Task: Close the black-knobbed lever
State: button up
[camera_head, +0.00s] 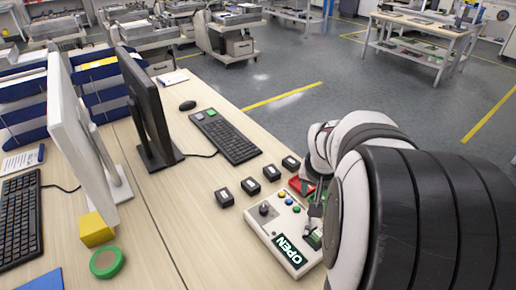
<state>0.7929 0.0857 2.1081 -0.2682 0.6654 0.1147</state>
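A pale control box (262,232) stands on the wooden desk at the lower middle. A black knob (264,209) sits on its upper left part; its lever shaft is too small to make out. A dark display (289,250) with the word OPEN is on the box's near side. Small blue, yellow and other coloured buttons (289,202) are along its far part. My gripper (313,222) is over the right side of the box, to the right of the knob and apart from it. My arm hides much of it, and its finger opening cannot be made out.
Several small black blocks (250,186) lie in a row beyond the box, with a red object (301,186) near my arm. A keyboard (225,136), monitor (150,106), yellow block (96,230) and green tape roll (107,263) are left.

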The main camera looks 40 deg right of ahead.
aim_at(309, 221)
jog(key=s+d+m+t+y, duration=0.1)
jog(key=d+m+y, duration=0.15)
jog(key=m, duration=0.75)
jog(key=s+d+m+t+y, duration=0.15)
jog(key=d+m, duration=0.25)
jog(key=m, duration=0.5)
jog(key=x, duration=1.5)
jog(key=shift+s+a+f, duration=0.2)
jog(key=shift+s+f, duration=0.05)
jog(key=shift+f, duration=0.25)
grip_shut()
